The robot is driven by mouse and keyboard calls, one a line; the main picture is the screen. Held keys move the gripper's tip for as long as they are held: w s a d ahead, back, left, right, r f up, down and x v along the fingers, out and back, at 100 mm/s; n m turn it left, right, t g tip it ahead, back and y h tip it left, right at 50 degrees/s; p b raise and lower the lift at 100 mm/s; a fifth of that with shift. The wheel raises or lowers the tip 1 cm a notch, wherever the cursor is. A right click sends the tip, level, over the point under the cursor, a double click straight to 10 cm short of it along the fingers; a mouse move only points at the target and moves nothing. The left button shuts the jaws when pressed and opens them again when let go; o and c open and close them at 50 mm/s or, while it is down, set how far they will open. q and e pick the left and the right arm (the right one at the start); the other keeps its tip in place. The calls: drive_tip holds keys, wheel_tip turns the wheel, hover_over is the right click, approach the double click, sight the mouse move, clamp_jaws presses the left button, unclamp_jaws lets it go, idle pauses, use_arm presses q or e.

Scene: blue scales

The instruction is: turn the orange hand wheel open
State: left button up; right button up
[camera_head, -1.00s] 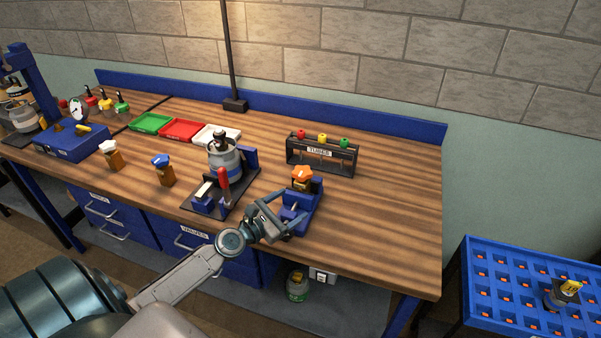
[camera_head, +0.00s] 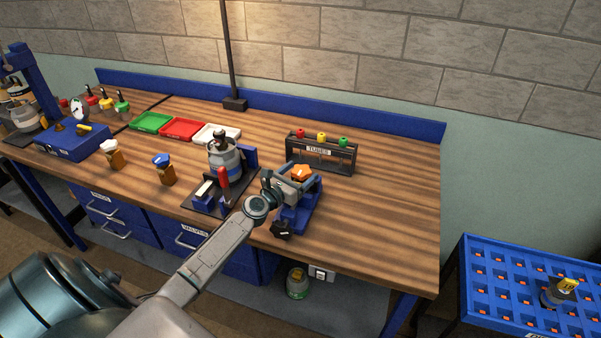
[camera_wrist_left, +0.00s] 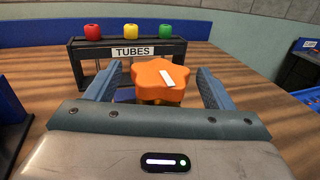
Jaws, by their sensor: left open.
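The orange hand wheel (camera_head: 302,172) sits on top of a blue vise-like holder (camera_head: 297,217) near the front right of the bench. In the left wrist view the orange hand wheel (camera_wrist_left: 161,80) is star-shaped with a white mark on its top. My left gripper (camera_head: 297,177) is open at the wheel. In the wrist view its two fingers (camera_wrist_left: 160,88) stand on either side of the wheel, with small gaps visible. The wheel's underside and stem are mostly hidden. My right gripper is not in view.
A black rack labelled TUBES (camera_head: 320,155) with red, yellow and green caps stands behind the wheel. A grey canister fixture (camera_head: 224,157) with a red handle is to the left. The bench right of the holder is clear. A blue perforated table (camera_head: 515,285) stands at lower right.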

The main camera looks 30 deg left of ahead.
use_arm(q)
drive_tip(key=shift+w, duration=0.4)
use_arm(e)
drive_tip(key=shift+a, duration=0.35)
use_arm(q)
drive_tip(key=shift+c, duration=0.2)
